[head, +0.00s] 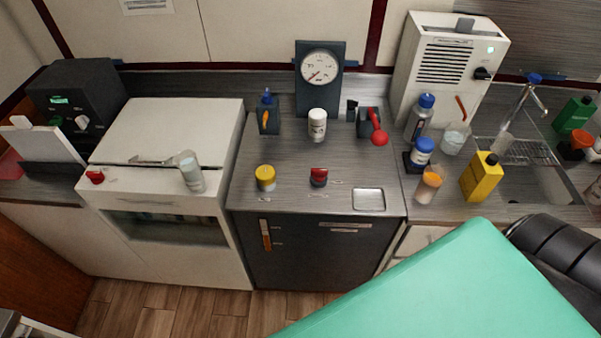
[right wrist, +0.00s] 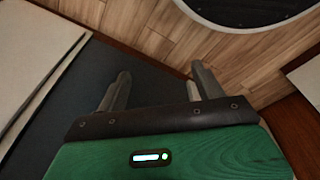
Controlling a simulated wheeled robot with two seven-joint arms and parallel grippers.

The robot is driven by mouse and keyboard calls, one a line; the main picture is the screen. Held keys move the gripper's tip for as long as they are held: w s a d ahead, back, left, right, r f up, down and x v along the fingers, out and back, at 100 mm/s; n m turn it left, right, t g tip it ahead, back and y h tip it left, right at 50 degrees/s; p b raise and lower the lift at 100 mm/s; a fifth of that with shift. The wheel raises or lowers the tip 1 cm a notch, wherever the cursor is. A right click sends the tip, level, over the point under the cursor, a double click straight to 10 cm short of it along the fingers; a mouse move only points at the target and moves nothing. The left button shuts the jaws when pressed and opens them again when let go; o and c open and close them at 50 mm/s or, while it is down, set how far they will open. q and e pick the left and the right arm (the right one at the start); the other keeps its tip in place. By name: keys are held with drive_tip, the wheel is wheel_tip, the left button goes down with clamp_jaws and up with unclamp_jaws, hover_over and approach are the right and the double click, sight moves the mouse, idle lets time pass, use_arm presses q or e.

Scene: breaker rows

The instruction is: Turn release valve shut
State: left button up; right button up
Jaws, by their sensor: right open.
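Several small controls stand on the dark counter in the head view, and I cannot read which one is labelled as the release valve. A dark block with a red ball-ended lever (head: 377,128) is at the back right of this counter. A dark block with an orange handle and blue top (head: 267,114) is at the back left. A red knob (head: 319,177) and a yellow-capped knob (head: 266,178) are near the front. My right gripper (right wrist: 162,90) is open and empty in the right wrist view, away from these controls. My left gripper is not in view.
A metal tray (head: 369,200) is at the front right. Bottles, including a yellow one (head: 481,177), crowd the right. A teal surface covers the lower right.

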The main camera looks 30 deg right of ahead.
drive_tip(key=w+a+r+t+b, duration=0.1)
drive_tip(key=w+r, duration=0.3)
drive_tip(key=r, duration=0.6)
drive_tip(key=w+a+r+y, duration=0.15)
drive_tip(key=w+r, duration=0.35)
drive_tip(key=r, duration=0.6)
drive_tip(key=w+a+r+t+b, duration=0.15)
drive_tip(key=w+r, duration=0.25)
drive_tip(key=r, duration=0.6)
wheel_tip(320, 180, up, 20)
drive_tip(key=m+g+h, duration=0.2)
drive_tip(key=m+g, duration=0.2)
drive_tip(key=m, duration=0.4)
hover_over(320, 170)
use_arm(q)
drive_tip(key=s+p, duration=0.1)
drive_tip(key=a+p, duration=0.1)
drive_tip(key=p, duration=0.1)
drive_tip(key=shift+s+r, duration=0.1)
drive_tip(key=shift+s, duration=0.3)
use_arm(e)
wheel_tip(320, 170, down, 13)
drive_tip(key=shift+w+f, duration=0.1)
drive_tip(key=c, duration=1)
